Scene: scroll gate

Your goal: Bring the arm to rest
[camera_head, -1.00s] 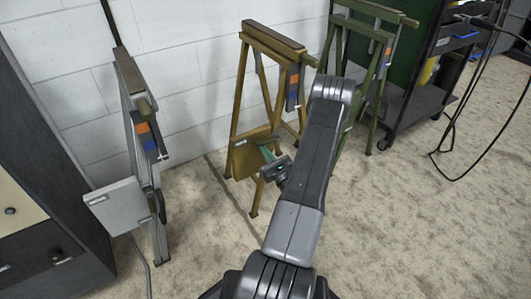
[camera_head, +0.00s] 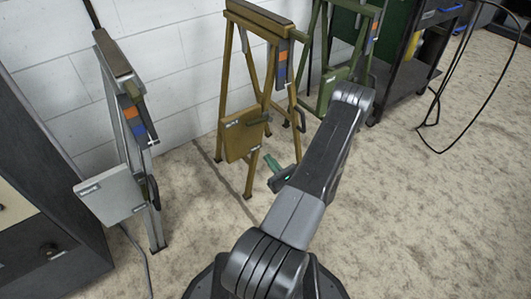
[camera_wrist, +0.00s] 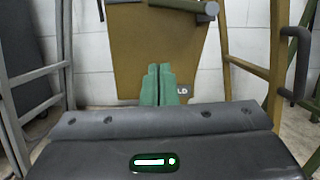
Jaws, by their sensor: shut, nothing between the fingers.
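My gripper (camera_head: 272,163) is in front of the brown trestle (camera_head: 250,85), near the lower right of the brown panel (camera_head: 242,136) on it. In the wrist view, the two green fingers of my gripper (camera_wrist: 158,72) are together with nothing between them. The brown panel (camera_wrist: 140,50) stands behind the fingertips there. Whether the fingertips touch it is hard to tell, but the head view shows a gap. My arm reaches up from the bottom of the head view, bent at the elbow.
A grey trestle (camera_head: 117,110) with a light grey panel (camera_head: 110,194) stands at left beside a dark cabinet (camera_head: 40,205). A green trestle (camera_head: 325,60) stands behind my arm. A dark cart (camera_head: 405,85) and a hanging black cable (camera_head: 455,100) are at right. The floor at right is clear.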

